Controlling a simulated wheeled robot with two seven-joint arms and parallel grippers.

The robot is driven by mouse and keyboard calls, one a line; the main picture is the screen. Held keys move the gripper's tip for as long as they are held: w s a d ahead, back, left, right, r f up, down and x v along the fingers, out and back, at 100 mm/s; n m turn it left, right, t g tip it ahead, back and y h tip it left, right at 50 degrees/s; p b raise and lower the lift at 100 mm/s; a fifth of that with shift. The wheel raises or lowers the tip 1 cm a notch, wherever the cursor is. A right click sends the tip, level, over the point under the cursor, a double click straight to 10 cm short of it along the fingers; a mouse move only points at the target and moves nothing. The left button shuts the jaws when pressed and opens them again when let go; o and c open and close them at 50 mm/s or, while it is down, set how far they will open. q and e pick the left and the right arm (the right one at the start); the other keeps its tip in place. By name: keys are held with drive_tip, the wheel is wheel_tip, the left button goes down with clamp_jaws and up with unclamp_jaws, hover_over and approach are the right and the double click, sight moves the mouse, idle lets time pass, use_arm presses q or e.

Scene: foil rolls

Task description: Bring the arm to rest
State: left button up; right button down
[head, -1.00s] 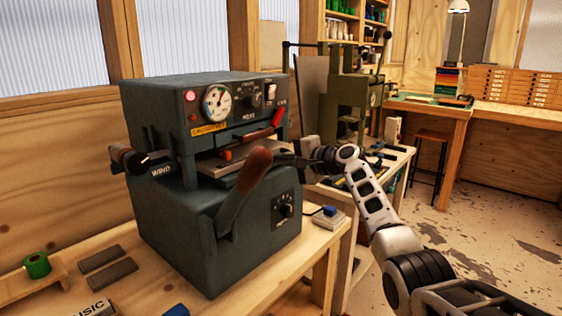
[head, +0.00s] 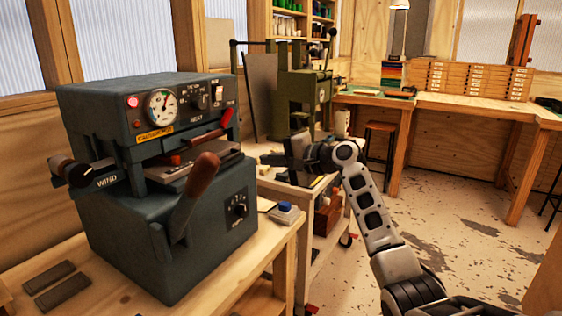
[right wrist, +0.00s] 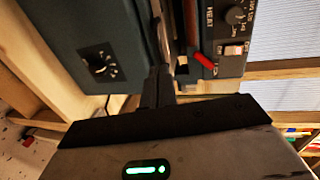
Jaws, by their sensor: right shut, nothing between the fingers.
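My right gripper (head: 268,159) is shut and empty. It hangs in the air to the right of the dark blue machine (head: 150,180), with a visible gap between the fingertips and the machine in the head view. In the right wrist view the closed fingers (right wrist: 158,85) point toward the machine, whose knob (right wrist: 97,62) and red-handled front show around them. My right arm (head: 366,195) comes in from the lower right, bent upward. My left gripper is not in view.
The machine's brown-gripped lever (head: 197,185) sticks up at its front. A small blue-topped block (head: 284,212) lies on the wooden bench beside it. A green press (head: 302,95) stands behind my gripper on a cart. Open floor (head: 450,215) lies to the right.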

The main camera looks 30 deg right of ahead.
drive_tip(key=s+a+f+n+g+h, duration=0.15)
drive_tip(key=s+f, duration=0.25)
drive_tip(key=f, duration=0.5)
drive_tip(key=s+a+f+n+h, duration=0.1)
drive_tip(key=s+a+f+n, duration=0.2)
drive_tip(key=f, duration=0.5)
drive_tip(key=s+a+f+n+g+h, duration=0.1)
drive_tip(key=s+a+f+h, duration=0.15)
drive_tip(key=s+f, duration=0.5)
drive_tip(key=s+a+f+n, duration=0.4)
drive_tip(key=s+a+f, duration=0.1)
drive_tip(key=s, duration=0.5)
drive_tip(key=s+a+f+n, duration=0.4)
drive_tip(key=s+a, duration=0.3)
drive_tip(key=s, duration=0.4)
drive_tip(key=shift+a+f+n+g, duration=0.15)
drive_tip(key=shift+f+n+g, duration=0.2)
drive_tip(key=shift+n, duration=0.3)
